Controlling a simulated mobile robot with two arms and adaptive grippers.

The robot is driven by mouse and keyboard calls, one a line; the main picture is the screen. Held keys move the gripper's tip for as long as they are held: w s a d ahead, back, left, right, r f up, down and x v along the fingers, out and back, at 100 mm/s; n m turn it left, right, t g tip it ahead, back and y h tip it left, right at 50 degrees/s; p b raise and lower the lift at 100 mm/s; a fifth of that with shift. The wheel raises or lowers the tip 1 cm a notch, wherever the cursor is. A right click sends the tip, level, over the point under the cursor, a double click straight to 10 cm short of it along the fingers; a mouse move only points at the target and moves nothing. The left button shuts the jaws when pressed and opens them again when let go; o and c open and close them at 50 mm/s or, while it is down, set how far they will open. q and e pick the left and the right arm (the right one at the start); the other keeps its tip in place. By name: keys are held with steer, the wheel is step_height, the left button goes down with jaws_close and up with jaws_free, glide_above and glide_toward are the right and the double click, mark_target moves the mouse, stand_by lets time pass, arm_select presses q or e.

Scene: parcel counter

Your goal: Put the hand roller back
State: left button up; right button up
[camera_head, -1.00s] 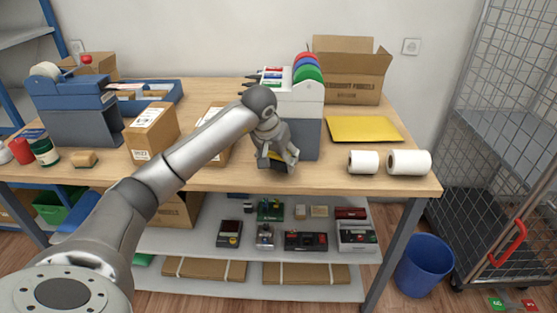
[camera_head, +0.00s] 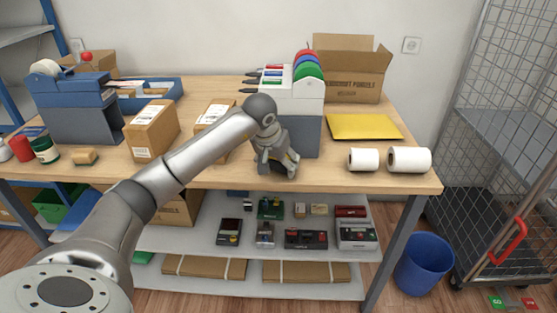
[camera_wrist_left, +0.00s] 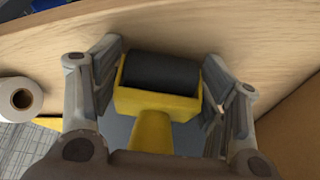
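The hand roller, with a dark cylinder in a yellow frame and a yellow handle, shows in the left wrist view (camera_wrist_left: 158,100). Its handle points back toward my palm. My left gripper (camera_head: 278,172) is low at the counter's front, before the grey and white machine. In the head view the fingers mostly hide the roller. I cannot tell whether the roller touches the counter. My right gripper is out of view.
The wooden counter (camera_head: 330,178) has white paper rolls (camera_head: 408,160) and a yellow envelope (camera_head: 364,127) at right. Cardboard boxes (camera_head: 152,130) stand left of my gripper. The grey and white machine (camera_head: 305,125) is close behind it. A shelf with devices lies below.

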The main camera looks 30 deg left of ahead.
arm_select(q)
steer(key=shift+o, duration=1)
steer(key=shift+w+a+f, duration=0.1)
steer(key=shift+w+f, duration=0.05)
steer(key=shift+r, duration=0.25)
